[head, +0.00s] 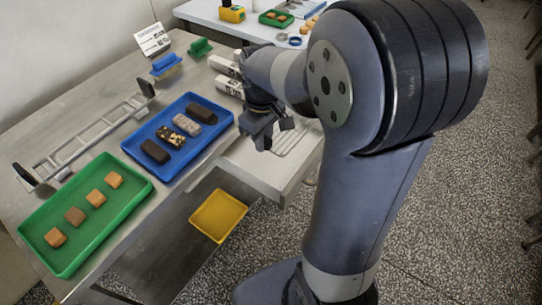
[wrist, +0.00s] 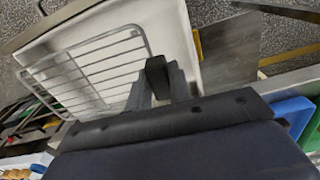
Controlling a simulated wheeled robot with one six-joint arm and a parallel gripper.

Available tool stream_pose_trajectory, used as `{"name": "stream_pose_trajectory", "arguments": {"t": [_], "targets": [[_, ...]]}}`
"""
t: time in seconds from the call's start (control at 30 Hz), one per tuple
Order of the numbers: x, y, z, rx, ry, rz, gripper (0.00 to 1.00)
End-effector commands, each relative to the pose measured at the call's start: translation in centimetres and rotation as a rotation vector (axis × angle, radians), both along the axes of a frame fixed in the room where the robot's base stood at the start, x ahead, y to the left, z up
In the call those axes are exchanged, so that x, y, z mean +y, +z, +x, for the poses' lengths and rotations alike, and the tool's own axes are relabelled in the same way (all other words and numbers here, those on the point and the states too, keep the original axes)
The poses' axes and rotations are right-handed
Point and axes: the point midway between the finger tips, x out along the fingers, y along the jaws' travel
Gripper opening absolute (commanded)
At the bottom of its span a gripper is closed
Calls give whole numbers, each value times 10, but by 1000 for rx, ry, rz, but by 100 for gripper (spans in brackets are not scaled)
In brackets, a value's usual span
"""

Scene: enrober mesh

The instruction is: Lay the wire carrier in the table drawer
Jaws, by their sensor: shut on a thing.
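The wire carrier (wrist: 92,75) is a silver wire grid. In the head view it shows partly (head: 296,138) behind my gripper. My gripper (head: 268,137) is shut on the carrier's near edge; one dark finger (wrist: 156,76) shows in the wrist view. The table drawer (head: 262,172) is pulled out at the table's right side and has a pale inside. In the wrist view the carrier is over the drawer's white floor (wrist: 178,32), with one end near or past the drawer's edge. I cannot tell whether it touches the floor.
On the table stand a blue tray (head: 168,170) of dark bars, a green tray (head: 70,255) of small cakes and a long ladder-like metal frame (head: 92,140). White boxes (head: 226,66) stand near my arm. A yellow bin (head: 219,215) is below the drawer.

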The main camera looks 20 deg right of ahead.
Motion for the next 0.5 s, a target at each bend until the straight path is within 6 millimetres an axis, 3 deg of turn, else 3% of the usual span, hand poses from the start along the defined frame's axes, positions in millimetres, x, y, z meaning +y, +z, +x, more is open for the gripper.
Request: {"name": "stream_pose_trajectory", "arguments": {"t": [0.17, 0.4, 0.5], "targets": [[0, -15, -8, 2, 52, 0, 0], [0, -57, -8, 4, 54, 0, 0], [0, -66, -8, 1, 53, 0, 0]]}}
